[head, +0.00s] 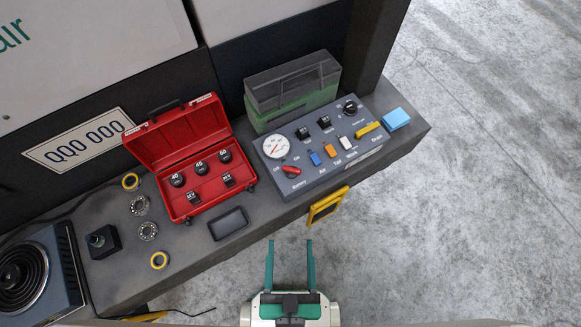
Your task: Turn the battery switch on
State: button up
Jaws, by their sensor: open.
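The battery switch (291,170) is a small red handle at the left front of a grey control panel (325,172), above the printed word "Battery". Its exact position against the "Off" mark is too small to tell. The panel also carries a round white gauge (274,146), blue, orange and white switches, a black knob (350,107) and a yellow handle (367,129). My gripper (290,248) is open and empty, with two teal fingers pointing up toward the bench. It is in front of the bench edge, below the battery switch in the picture and apart from it.
An open red case (192,165) with black sockets stands left of the panel. A green and grey box (290,92) stands behind it. A black tray (228,223) and several rings lie at left. A yellow frame (327,205) juts from the bench front. Bare floor is at right.

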jog(key=shift+w+d+f, duration=0.1)
jog(key=c, duration=0.5)
jog(key=d+f+n+g, duration=0.1)
jog(key=d+f, duration=0.2)
jog(key=d+f+n+g+y, duration=0.1)
jog(key=d+f+n+g, duration=0.1)
jog(key=d+f, duration=0.1)
jog(key=d+f+n+g+y, duration=0.1)
jog(key=d+f, duration=0.2)
jog(key=shift+w+d+f, duration=0.2)
jog(key=shift+w+d, duration=0.05)
jog(key=shift+w, duration=0.05)
jog(key=shift+c, duration=0.8)
jog(key=w+d+f+n+g, duration=0.2)
jog(key=w+d+n+g, duration=0.2)
jog(key=w+d, duration=0.3)
jog(key=n+g+y, duration=0.2)
jog(key=n+g, duration=0.4)
jog(key=n, duration=0.1)
send_near(292, 169)
jog(key=x, duration=0.8)
jog(key=shift+w+f, duration=0.1)
jog(key=shift+f, duration=0.1)
